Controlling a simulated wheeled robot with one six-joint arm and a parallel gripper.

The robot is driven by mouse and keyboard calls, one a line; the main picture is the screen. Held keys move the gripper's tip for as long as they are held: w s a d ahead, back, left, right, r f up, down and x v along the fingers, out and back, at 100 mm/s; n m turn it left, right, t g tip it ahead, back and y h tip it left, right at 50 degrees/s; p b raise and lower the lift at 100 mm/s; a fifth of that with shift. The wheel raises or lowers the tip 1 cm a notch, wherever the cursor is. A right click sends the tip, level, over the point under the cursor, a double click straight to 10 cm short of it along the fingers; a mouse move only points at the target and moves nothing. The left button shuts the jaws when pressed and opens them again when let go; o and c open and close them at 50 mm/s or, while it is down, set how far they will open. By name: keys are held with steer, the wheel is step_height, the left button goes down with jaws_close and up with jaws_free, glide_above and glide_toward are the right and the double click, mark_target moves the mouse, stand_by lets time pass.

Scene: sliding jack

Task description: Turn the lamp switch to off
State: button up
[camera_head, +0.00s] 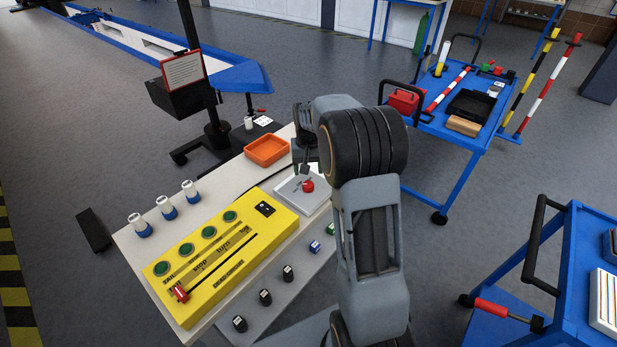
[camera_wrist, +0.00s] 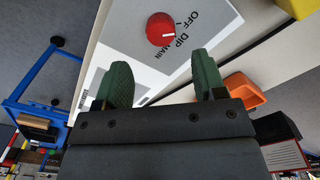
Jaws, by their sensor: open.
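The lamp switch is a red round knob (camera_head: 307,186) on a light grey plate (camera_head: 290,194) at the table's back right. In the wrist view the red knob (camera_wrist: 160,29) sits beside the printed words OFF, DIP and MAIN. A short white mark on the knob points to the lower right; I cannot tell exactly which word it meets. My gripper (camera_wrist: 164,80) is open and empty, with its green fingers apart and the knob ahead of the gap, not between them. In the head view my gripper (camera_head: 304,160) is just above and behind the knob, partly hidden by my arm.
A yellow control box (camera_head: 215,258) with green buttons stands left of the plate. An orange tray (camera_head: 266,150) is behind it, close to my gripper. White-and-blue bottles (camera_head: 166,208) line the table's left edge. A blue cart (camera_head: 470,130) stands to the right.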

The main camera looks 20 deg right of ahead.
mark_target(308, 183)
step_height(308, 183, up, 7)
steer(key=shift+r+p, duration=0.15)
steer(key=shift+p, duration=0.25)
stand_by(0.4)
steer(key=s+a+r+n+t+p, duration=0.1)
steer(key=s+a+r+p, duration=0.2)
steer(key=s, duration=0.4)
steer(key=s+a+r+n+t+p, duration=0.1)
steer(key=s+a+r+p, duration=0.2)
steer(key=s, duration=0.4)
steer(key=s+a+r+n+t+p, duration=0.1)
steer(key=s+a+r+p, duration=0.3)
steer(key=s, duration=0.4)
steer(key=shift+a+r+n+t, duration=0.3)
steer(key=shift+a+r+n, duration=0.05)
steer(key=shift+r+n, duration=0.15)
